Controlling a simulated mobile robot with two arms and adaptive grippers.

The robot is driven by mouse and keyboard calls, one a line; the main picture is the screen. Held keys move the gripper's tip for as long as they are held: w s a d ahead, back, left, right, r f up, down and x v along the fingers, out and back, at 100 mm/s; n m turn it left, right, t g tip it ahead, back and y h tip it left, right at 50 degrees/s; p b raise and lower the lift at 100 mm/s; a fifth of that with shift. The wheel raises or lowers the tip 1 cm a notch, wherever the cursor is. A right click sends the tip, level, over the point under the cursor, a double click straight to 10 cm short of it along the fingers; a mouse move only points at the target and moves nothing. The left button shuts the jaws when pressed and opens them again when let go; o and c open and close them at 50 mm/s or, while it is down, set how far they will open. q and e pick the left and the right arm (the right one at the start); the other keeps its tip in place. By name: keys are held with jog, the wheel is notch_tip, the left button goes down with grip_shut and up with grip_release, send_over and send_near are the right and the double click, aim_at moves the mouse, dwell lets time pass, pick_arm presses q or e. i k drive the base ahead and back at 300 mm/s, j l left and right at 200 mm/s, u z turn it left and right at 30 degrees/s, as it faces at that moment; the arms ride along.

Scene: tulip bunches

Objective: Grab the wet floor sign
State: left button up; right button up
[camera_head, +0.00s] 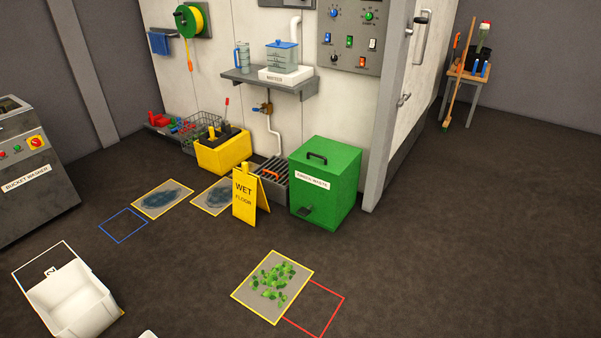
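The yellow wet floor sign (245,197) stands upright like a tent on the dark floor. Its front reads "WET FLOOR" and it has a narrow top. It stands just left of the green waste bin (325,178) and in front of a dark floor grate. Its left edge is close to a yellow-framed mat with a dark wet patch (212,197). Neither of my grippers shows in the head view. A small white piece at the bottom edge cannot be identified.
A yellow bucket (222,150) and wire baskets stand along the wall behind the sign. A mat with green scraps (271,286) and a red outline lie in front. A white bin (72,302) is at lower left, a bucket washer (32,170) at left. Floor between is open.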

aim_at(249, 193)
jog(key=i+j+u, duration=0.1)
jog(key=i+u, duration=0.15)
jog(key=i, duration=0.35)
jog(key=i+u, duration=0.3)
jog(key=i, duration=0.3)
jog(key=i+l, duration=0.25)
jog(key=i, duration=0.15)
jog(key=i+l+z, duration=0.1)
jog(key=i+l, duration=0.15)
jog(key=i, duration=0.2)
jog(key=i+l, duration=0.2)
jog(key=i, duration=0.2)
